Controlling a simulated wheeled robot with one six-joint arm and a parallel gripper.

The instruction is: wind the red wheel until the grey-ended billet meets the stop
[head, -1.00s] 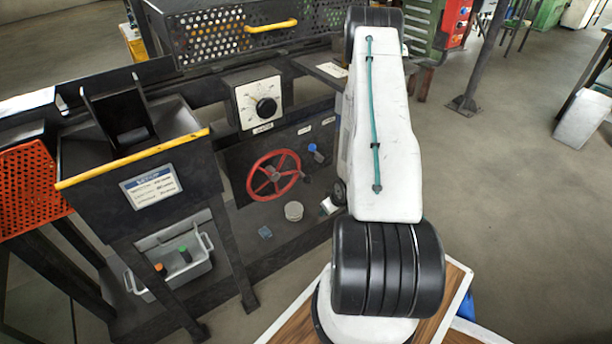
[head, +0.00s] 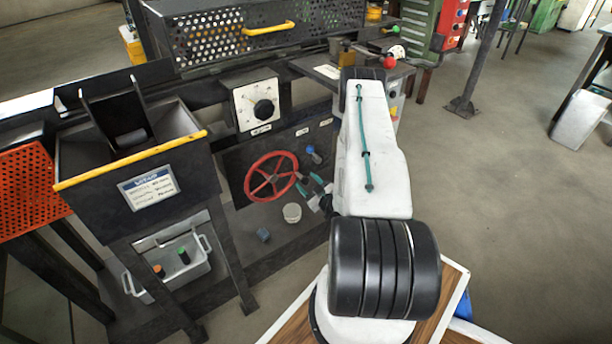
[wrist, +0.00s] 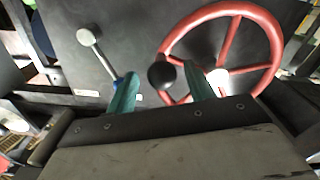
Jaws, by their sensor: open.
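The red wheel (head: 271,177) stands on the dark front panel below the dial, and fills the upper right of the wrist view (wrist: 272,40). A black knob (wrist: 161,75) sits at the wheel's left rim in the wrist view. My gripper (head: 311,185) is just right of the wheel in the head view, its teal fingers apart. In the wrist view the open fingers (wrist: 159,74) lie on either side of the knob, with visible gaps; I cannot tell whether they are level with it in depth. I cannot make out the grey-ended billet or the stop.
A blue-knobbed control (head: 311,150) is close above my gripper. A dial box (head: 243,104) is above the wheel. A small pale cylinder (head: 292,212) and a blue block (head: 263,235) lie on the shelf below. A grey bin (head: 202,268) holds orange-topped and green-topped pieces.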

